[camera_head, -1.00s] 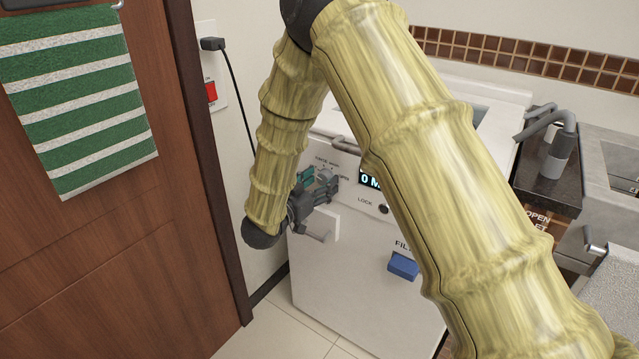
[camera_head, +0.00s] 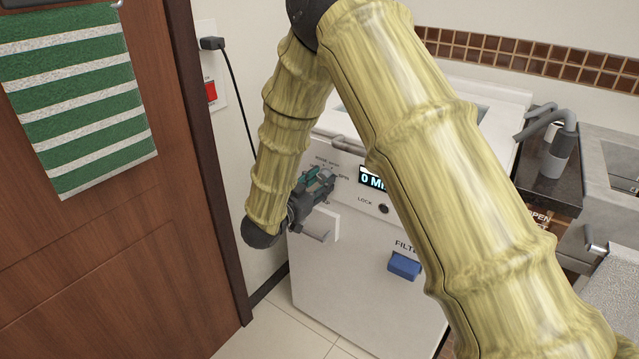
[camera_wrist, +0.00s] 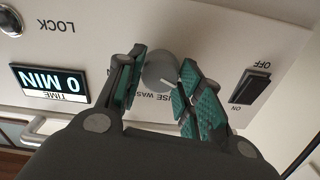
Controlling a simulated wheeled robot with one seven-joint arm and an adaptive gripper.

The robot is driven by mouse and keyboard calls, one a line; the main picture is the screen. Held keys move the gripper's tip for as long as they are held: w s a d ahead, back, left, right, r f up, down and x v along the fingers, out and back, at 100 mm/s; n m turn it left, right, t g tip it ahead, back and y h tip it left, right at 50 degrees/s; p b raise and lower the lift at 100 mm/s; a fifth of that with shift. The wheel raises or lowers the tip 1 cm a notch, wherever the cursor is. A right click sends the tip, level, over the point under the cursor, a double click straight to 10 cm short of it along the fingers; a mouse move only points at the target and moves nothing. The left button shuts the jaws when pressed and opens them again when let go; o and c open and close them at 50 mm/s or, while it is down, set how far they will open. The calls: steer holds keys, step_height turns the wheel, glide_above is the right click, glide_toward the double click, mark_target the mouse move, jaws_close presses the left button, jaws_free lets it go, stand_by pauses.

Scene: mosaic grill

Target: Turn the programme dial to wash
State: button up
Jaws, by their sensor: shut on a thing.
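The programme dial (camera_wrist: 160,70) is a round grey knob on the white front panel of the washing machine (camera_head: 355,290). In the wrist view it sits between the green-padded fingers of my gripper (camera_wrist: 160,78), which is shut on it. Printed words beside the dial, partly hidden by the fingers, include part of "WASH". I cannot tell exactly where the dial's mark points.
An on/off rocker switch (camera_wrist: 250,86), a "0 MIN" time display (camera_wrist: 48,82) and a lock button (camera_wrist: 10,20) are on the same panel. A white drawer handle (camera_head: 320,226) is just below my gripper. A blue filter handle (camera_head: 404,266) is lower right. A wooden door (camera_head: 90,240) stands left.

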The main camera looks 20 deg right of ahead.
steer(key=m+b, duration=0.1)
steer(key=m, duration=0.3)
steer(key=shift+f, duration=0.1)
steer(key=m+b, duration=0.2)
steer(key=m, duration=0.3)
steer(key=shift+f+b, duration=0.1)
steer(key=shift+b, duration=0.2)
steer(key=m+b, duration=0.3)
steer(key=m, duration=0.2)
steer(key=shift+b, duration=0.4)
steer(key=shift+m+b, duration=1.35)
steer(key=shift+m, duration=0.65)
steer(key=o, duration=1.1)
steer(key=shift+r, duration=0.2)
steer(key=shift+c, duration=0.2)
